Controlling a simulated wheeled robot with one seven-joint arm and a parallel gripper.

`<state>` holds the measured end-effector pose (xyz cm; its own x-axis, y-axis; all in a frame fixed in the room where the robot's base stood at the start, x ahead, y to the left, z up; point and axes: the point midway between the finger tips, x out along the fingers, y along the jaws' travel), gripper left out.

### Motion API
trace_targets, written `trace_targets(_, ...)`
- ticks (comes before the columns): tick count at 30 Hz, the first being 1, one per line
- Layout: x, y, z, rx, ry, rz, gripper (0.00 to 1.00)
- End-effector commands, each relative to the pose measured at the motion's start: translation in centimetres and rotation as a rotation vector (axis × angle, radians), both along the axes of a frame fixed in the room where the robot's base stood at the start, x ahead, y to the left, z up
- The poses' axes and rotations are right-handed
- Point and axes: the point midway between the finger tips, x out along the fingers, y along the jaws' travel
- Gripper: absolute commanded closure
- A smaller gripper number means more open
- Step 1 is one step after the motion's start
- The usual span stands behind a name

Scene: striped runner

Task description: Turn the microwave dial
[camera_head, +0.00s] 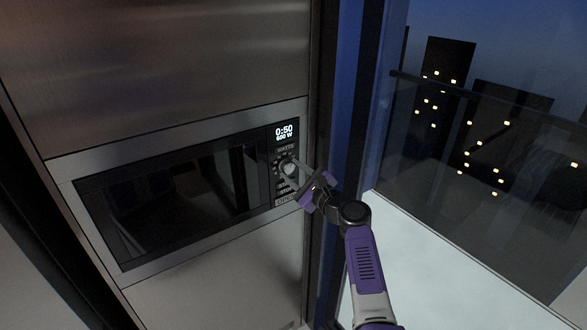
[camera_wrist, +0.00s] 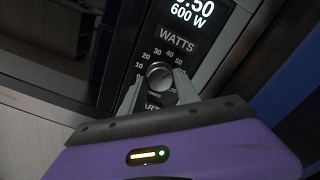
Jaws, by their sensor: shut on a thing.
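The microwave (camera_head: 160,190) is built into a metal wall unit, with a dark door on the left and a control panel on the right. Its round dial (camera_wrist: 159,75) sits below the WATTS label, ringed by numbers. The dial also shows in the head view (camera_head: 289,168). The display (camera_head: 284,132) reads 0:50 and 600 W. My gripper (camera_wrist: 160,84) reaches the panel from the right in the head view, its two grey fingers shut on the dial from either side. The fingers hide part of the buttons below.
An OPEN button (camera_head: 285,200) is at the bottom of the panel. A dark blue frame (camera_head: 345,110) stands close to the right of the microwave. Beyond it is a glass railing (camera_head: 480,150) with lit buildings outside.

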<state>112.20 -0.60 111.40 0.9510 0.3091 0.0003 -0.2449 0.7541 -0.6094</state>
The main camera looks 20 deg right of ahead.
Motion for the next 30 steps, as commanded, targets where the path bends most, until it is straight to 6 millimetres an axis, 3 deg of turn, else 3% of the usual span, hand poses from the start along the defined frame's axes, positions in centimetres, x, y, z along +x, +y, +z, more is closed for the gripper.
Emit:
trace_targets(21, -0.07, -0.05, -0.32, 0.076, 0.029, -0.001, 1.0)
trace_targets(22, -0.07, -0.05, -0.32, 0.076, 0.029, -0.001, 0.6)
trace_targets(24, -0.06, -0.05, -0.29, 0.075, 0.028, 0.0, 0.47)
trace_targets(25, -0.06, -0.05, -0.27, 0.075, 0.028, 0.0, 0.41)
trace_targets(30, -0.03, -0.03, -0.15, 0.075, 0.027, 0.0, 0.41)
